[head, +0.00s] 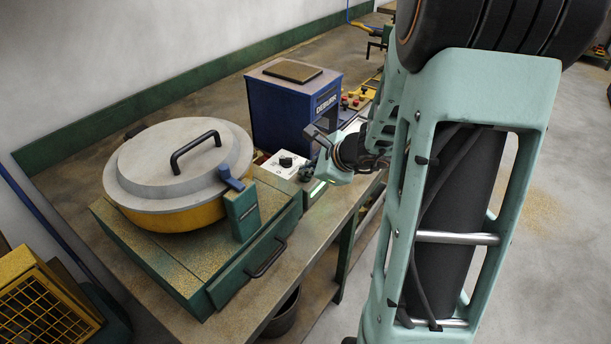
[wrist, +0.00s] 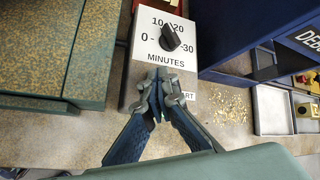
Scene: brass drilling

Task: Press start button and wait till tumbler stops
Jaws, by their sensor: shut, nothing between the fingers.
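The tumbler is a yellow bowl (head: 185,214) with a grey lid (head: 150,160) and black handle, on a green base (head: 150,255). A white control box with a black timer knob (head: 286,161) stands beside it. In the wrist view the box (wrist: 185,55) reads "MINUTES" around its knob (wrist: 170,38), which points up and left. My gripper (head: 306,172) is shut and empty at the near end of the box. In the wrist view my fingertips (wrist: 158,92) are over the part below the knob. They hide the start button; only the end of its label shows. I cannot tell whether they touch it.
Brass chips (wrist: 228,105) lie on the bench right of the box. A yellow crate (head: 40,305) is at the lower left.

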